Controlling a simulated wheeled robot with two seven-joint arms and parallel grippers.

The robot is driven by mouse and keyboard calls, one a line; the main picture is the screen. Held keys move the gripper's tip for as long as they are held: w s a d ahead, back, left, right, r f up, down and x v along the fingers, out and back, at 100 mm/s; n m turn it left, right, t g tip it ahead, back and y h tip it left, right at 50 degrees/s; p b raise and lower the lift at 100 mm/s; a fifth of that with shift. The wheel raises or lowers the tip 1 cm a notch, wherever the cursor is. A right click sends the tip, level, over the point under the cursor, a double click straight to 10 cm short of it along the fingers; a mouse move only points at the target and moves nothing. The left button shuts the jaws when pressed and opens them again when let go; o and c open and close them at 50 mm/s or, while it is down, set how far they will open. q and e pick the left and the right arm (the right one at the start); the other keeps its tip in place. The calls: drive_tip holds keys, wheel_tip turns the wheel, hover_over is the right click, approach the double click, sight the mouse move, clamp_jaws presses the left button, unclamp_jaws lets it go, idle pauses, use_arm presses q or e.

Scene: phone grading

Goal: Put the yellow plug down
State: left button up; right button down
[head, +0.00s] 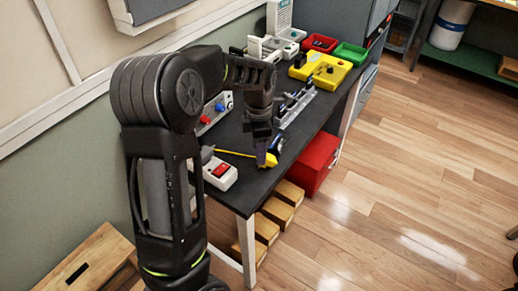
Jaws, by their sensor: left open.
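The yellow plug (271,160) is at the near right part of the dark bench top, at the end of a yellow cable (234,153) that runs left along the bench. My left gripper (262,152) points down right at the plug and is open; its fingers partly hide the plug. I cannot tell whether a finger touches it. My right gripper is not in view.
A white box with a red switch (219,173) stands at the near bench edge. A blue item (277,143) and a grey rail (296,108) lie close by.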

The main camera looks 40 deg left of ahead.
use_arm(q)
wheel_tip(320, 180, up, 12)
drive_tip(key=shift+r, duration=0.25)
idle(0.8)
drive_tip(key=d+f+m+h, duration=0.1)
drive_tip(key=d+f+m, duration=0.55)
drive_tip(key=f, duration=0.55)
drive_tip(key=d+f+m+h, duration=0.1)
drive_tip(key=d+f+m, duration=0.5)
drive_tip(key=f, duration=0.6)
drive_tip(key=s+d+f+m+h, duration=0.1)
drive_tip(key=s+d+f+m, duration=0.5)
drive_tip(key=s, duration=0.4)
drive_tip(key=s+d+f+m+h, duration=0.1)
drive_tip(key=s+d+f+m, duration=0.6)
drive_tip(key=s+d+f, duration=0.2)
drive_tip(key=shift+s+d+t, duration=0.3)
drive_tip(key=shift+s+d, duration=0.6)
drive_tip(key=shift+d, duration=0.25)
drive_tip(key=shift+f, duration=0.1)
